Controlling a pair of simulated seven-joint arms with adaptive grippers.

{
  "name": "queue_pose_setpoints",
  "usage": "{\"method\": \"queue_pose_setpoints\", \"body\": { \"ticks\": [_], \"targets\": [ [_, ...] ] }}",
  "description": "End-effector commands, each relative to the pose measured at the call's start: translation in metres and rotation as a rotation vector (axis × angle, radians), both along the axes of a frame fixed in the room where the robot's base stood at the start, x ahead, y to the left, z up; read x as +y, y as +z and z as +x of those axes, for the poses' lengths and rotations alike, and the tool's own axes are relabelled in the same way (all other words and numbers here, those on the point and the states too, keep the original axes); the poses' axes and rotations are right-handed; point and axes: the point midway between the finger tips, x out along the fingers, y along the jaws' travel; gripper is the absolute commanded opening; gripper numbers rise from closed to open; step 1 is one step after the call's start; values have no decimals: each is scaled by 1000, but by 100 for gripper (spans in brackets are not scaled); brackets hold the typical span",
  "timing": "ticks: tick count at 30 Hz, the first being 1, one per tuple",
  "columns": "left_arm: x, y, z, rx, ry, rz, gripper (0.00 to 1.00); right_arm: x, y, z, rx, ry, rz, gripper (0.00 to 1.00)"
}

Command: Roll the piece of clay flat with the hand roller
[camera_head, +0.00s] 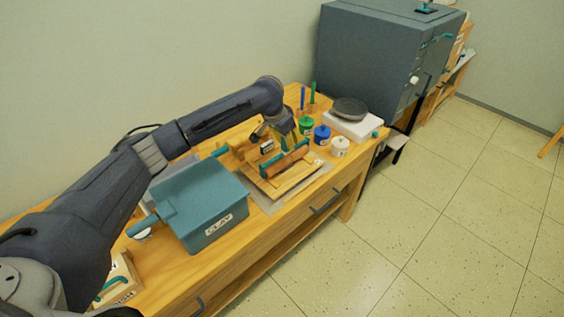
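The hand roller (287,162), a brown cylinder with teal at its ends, is over a wooden board (296,182) on the table. My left gripper (289,146) points down right at the roller, its fingertips at or just behind it. The view is too small to tell whether the fingers are shut on the roller. I cannot make out a separate piece of clay; the roller and gripper may hide it. My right gripper is not in view.
A teal box labelled CLAY (204,205) stands left of the board. Green (306,125), blue (322,135) and white (340,146) jars and a white block with a grey disc (349,108) stand to its right. A large grey kiln-like cabinet (372,60) is behind.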

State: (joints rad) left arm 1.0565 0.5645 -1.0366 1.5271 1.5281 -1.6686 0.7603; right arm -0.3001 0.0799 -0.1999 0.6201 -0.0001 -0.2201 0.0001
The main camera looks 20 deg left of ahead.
Motion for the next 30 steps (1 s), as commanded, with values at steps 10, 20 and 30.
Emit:
{"method": "queue_pose_setpoints", "body": {
  "ticks": [10,20,30],
  "targets": [
    [0,2,1,-3,0,-2,0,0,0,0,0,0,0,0],
    [10,-2,7,-3,1,-2,0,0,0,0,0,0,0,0],
    [18,-5,12,-1,1,0,0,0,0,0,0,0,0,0]
  ]
}}
